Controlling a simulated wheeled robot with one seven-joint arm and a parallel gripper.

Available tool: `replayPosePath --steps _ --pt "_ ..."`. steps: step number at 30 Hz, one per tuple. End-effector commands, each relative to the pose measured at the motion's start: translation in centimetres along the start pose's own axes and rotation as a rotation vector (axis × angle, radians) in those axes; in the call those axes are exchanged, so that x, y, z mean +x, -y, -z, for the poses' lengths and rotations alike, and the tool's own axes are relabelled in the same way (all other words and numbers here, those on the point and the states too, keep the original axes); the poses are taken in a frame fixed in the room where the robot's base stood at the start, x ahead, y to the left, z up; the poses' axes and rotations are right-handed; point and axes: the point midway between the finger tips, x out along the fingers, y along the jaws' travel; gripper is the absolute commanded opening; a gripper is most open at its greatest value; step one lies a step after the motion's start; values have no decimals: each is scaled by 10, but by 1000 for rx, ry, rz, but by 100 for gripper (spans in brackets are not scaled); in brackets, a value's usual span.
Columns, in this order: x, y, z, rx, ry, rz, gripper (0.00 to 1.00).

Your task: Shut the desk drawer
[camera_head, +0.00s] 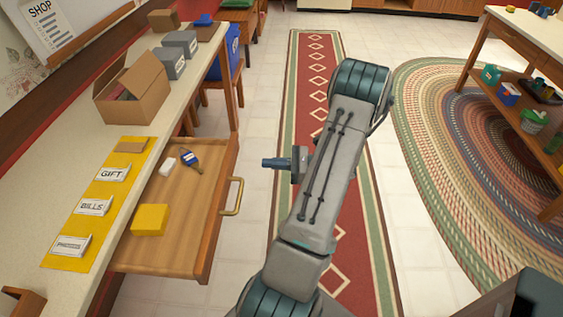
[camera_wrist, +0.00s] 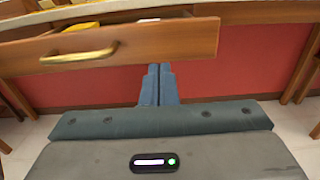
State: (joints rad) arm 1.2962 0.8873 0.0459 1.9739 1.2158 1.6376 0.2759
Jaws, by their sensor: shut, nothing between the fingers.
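The wooden desk drawer (camera_head: 202,242) stands pulled out from the desk in the head view, with a brass handle (camera_head: 232,196) on its front. In the wrist view the drawer front (camera_wrist: 160,42) spans the upper part, with the handle (camera_wrist: 78,57) left of centre. Inside lie a yellow block (camera_head: 150,219), a small white block (camera_head: 167,167) and a blue-tagged key (camera_head: 190,158). My gripper (camera_head: 268,162) is to the right of the drawer's far end, apart from the handle. In the wrist view its fingers (camera_wrist: 158,72) are shut and empty, pointing toward the desk below the drawer front's right half.
The desktop (camera_head: 45,215) holds a yellow mat with labels and an open cardboard box (camera_head: 133,88). A red runner (camera_head: 310,75) lies under my arm. A shelved table (camera_head: 535,100) stands at right on a braided rug.

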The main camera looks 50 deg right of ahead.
Motion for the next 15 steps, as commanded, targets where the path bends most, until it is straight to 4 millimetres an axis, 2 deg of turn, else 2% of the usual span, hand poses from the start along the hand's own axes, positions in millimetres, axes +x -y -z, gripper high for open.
replayPosePath --steps 1,6,10,15 --pt "12 0 0 0 0 -4 0" --pt "46 0 0 1 0 -3 0" --pt "65 0 0 1 -1 -2 0" --pt "78 0 0 -1 -1 0 0"
